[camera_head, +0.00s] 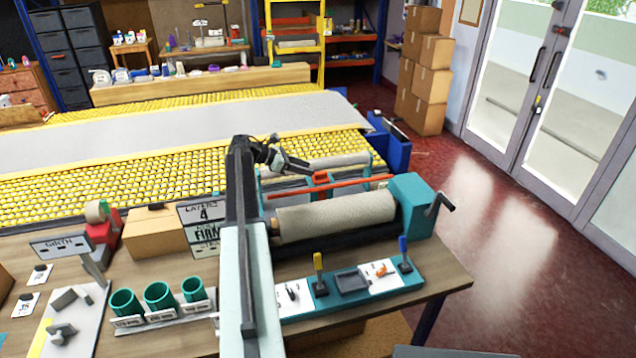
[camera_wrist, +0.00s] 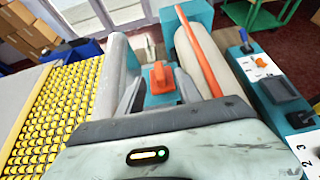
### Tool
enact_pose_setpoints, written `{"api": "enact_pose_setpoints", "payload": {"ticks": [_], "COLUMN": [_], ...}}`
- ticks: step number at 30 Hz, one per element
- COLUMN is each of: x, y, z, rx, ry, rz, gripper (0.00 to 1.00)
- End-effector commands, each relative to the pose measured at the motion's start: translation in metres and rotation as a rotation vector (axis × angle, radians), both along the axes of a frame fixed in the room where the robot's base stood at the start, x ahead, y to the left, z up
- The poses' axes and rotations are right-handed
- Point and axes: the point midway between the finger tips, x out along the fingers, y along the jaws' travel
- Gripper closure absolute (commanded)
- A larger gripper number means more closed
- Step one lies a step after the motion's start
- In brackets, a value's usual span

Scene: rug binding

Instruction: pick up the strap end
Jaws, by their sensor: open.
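A short orange piece (camera_head: 320,178), which looks like the strap end, sits on a teal block beside the rolled rug (camera_head: 335,216). It also shows in the wrist view (camera_wrist: 160,76), in line with the space between my fingers. My gripper (camera_head: 306,167) is open and empty, close to the orange piece. In the wrist view its two dark fingers stand on either side of the piece. I cannot tell whether they touch it. A long orange bar (camera_head: 350,186) runs along the roll, to the right of the fingers in the wrist view (camera_wrist: 202,55).
A teal end housing with a crank (camera_head: 410,205) stands at the roll's right end. A yellow roller table (camera_head: 130,165) lies behind the bench. Green cups (camera_head: 158,296) and a teal tool tray (camera_head: 352,281) are on the bench front. The floor at right is clear.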

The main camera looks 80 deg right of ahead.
Motion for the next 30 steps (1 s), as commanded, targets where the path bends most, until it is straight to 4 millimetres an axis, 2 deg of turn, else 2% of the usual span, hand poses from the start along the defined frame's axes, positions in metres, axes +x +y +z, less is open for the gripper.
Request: {"api": "enact_pose_setpoints", "payload": {"ticks": [7,13,20,21,25,26,30], "x": [-0.011,-0.036,-0.041,-0.041,-0.04,-0.04,-0.04], "y": [-0.006,-0.02,-0.023,-0.023,-0.023,-0.023,-0.023], "z": [-0.013,-0.033,-0.032,-0.032,-0.032,-0.032,-0.032], "rx": [0.0,0.0,0.0,0.0,0.001,0.001,0.001], "ry": [0.0,0.0,0.0,0.0,0.001,0.001,0.001], "rz": [-0.001,-0.001,0.001,0.001,0.002,0.002,0.002], "gripper": [0.58,0.58,0.58,0.61,0.97,1.0,1.0]}}
